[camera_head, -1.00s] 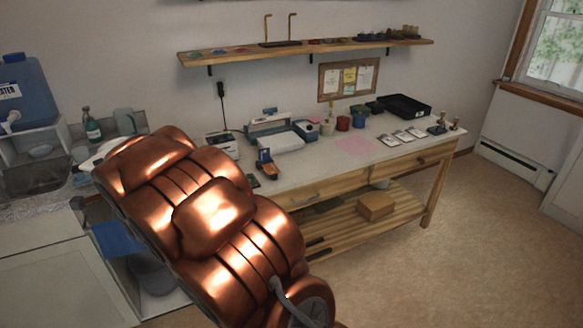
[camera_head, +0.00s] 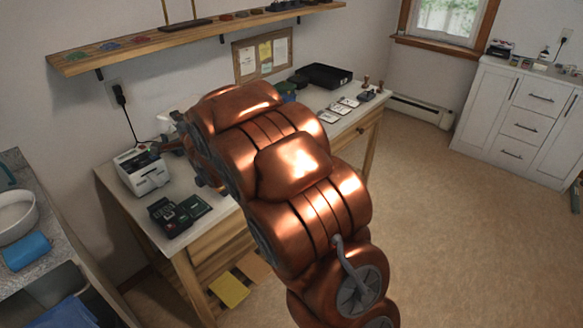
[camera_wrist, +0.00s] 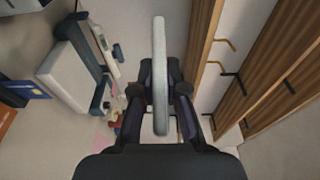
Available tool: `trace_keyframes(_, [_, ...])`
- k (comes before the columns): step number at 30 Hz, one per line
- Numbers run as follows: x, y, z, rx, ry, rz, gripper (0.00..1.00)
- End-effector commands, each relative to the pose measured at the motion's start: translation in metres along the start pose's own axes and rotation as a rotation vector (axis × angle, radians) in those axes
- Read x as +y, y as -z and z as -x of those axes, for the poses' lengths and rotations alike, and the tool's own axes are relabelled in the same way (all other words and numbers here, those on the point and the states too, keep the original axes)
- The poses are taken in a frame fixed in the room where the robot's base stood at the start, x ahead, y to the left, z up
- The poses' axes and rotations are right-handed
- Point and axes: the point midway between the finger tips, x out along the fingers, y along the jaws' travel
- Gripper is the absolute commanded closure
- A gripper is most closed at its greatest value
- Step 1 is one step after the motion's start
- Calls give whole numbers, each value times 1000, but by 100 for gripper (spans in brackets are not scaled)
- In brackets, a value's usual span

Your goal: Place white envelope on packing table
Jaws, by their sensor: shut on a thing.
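In the wrist view, my gripper (camera_wrist: 160,95) is shut on a pale, narrow, upright strip, which looks like the white envelope (camera_wrist: 160,60) seen edge-on. It sticks out beyond the fingers. In the head view, my copper arm reaches over the packing table (camera_head: 187,184) and hides its middle. The fingers are not clear there. In the wrist view, the tabletop things lie to the left and the wall shelf to the right. The gap between envelope and tabletop cannot be judged.
A label printer (camera_head: 142,170) and dark devices (camera_head: 178,214) occupy the table's left end. A black tray (camera_head: 325,75) and white cards (camera_head: 340,107) lie at the far end. The wall shelf (camera_head: 190,38) with hooks overhangs the table. Floor to the right is open.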

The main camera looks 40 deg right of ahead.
Motion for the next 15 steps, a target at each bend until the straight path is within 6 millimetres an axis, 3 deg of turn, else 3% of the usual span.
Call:
trace_keyframes(1, [14, 22, 0, 9, -1, -1, 100])
trace_keyframes(6, [44, 87, 7, 3, -3, -3, 100])
trace_keyframes(15, [94, 177, 39, -42, 0, -2, 100])
